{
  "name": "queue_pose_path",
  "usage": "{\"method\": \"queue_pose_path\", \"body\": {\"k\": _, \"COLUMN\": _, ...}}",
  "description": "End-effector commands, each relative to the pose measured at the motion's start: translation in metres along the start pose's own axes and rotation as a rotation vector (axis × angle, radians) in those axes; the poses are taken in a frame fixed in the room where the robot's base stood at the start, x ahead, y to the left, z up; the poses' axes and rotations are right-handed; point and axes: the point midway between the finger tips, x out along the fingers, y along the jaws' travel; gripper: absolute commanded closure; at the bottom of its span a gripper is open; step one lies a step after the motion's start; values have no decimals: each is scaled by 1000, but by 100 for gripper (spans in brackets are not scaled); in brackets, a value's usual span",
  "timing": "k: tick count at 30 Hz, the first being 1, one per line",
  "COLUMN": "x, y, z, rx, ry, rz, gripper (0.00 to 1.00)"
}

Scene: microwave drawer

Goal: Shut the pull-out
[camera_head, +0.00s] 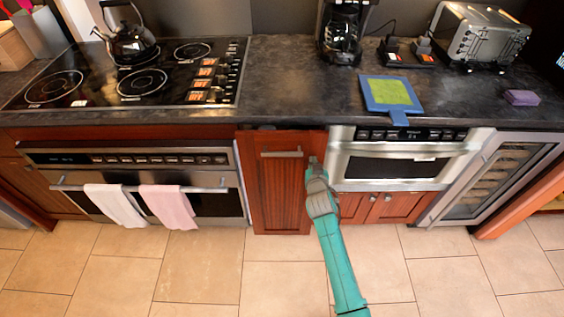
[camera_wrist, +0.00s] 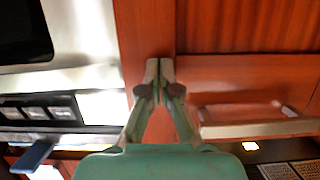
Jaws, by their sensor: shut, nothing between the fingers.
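The pull-out (camera_head: 282,195) is a tall, narrow red-wood front between the oven and the microwave, with a horizontal bar handle (camera_head: 281,153) near its top. Its front seems to stand slightly proud of its neighbours, with a dark gap along the top. My gripper (camera_head: 314,160) is shut and empty at the upper right side of this front, right of the handle. In the wrist view, turned over, the closed fingertips (camera_wrist: 160,65) lie over the wood front (camera_wrist: 240,30) near its edge strip. I cannot tell whether they touch it. The handle (camera_wrist: 250,128) is to their right.
The microwave (camera_head: 395,165) is close on the right of my gripper. The oven (camera_head: 130,160) with two hanging towels is on the left. The dark counter (camera_head: 280,85) above holds a blue-framed board (camera_head: 390,93) whose tab overhangs the edge. The tiled floor in front is clear.

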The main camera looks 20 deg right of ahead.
Motion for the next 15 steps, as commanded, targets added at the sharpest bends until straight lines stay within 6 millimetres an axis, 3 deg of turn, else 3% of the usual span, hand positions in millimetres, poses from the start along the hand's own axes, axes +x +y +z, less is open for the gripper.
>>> {"method": "queue_pose_path", "body": {"k": 15, "x": 22, "y": 0, "z": -7, "rx": 0, "ry": 1, "rz": 1, "gripper": 100}}
